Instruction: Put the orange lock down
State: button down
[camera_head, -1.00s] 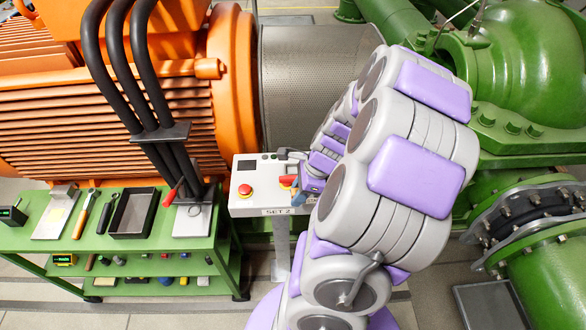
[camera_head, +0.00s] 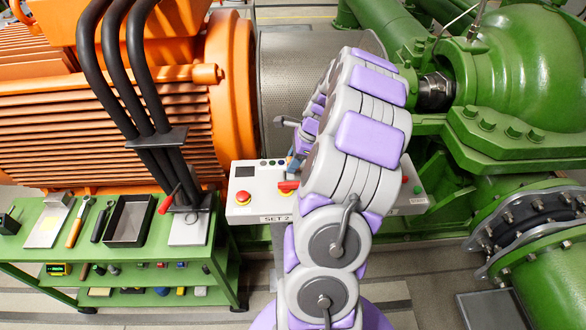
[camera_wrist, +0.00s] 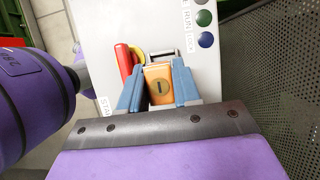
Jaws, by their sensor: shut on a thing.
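The orange lock (camera_wrist: 159,86) shows in the wrist view, with a dark keyhole slot facing my camera. My gripper (camera_wrist: 158,76) is shut on it, with one blue finger on each side. A metal piece (camera_wrist: 161,55) shows just beyond the lock; I cannot tell whether it is the lock's shackle. A red handle (camera_wrist: 124,60) is just left of the left finger. In the head view my gripper (camera_head: 293,163) is above the white control panel (camera_head: 262,205). The lock cannot be made out there, and my arm hides part of the panel.
The panel carries a red button (camera_head: 243,197) on a yellow base and a red switch (camera_head: 288,186). A green tool cart (camera_head: 130,255) with a black tray (camera_head: 130,218) stands left. An orange motor (camera_head: 110,110) and green pump piping (camera_head: 510,80) stand behind and right.

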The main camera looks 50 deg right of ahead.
jog(key=shift+w+d, duration=0.15)
jog(key=shift+f+b, duration=0.6)
jog(key=shift+f, duration=1.2)
jog(key=c, duration=0.8)
grip_release()
jog(key=shift+r, duration=0.15)
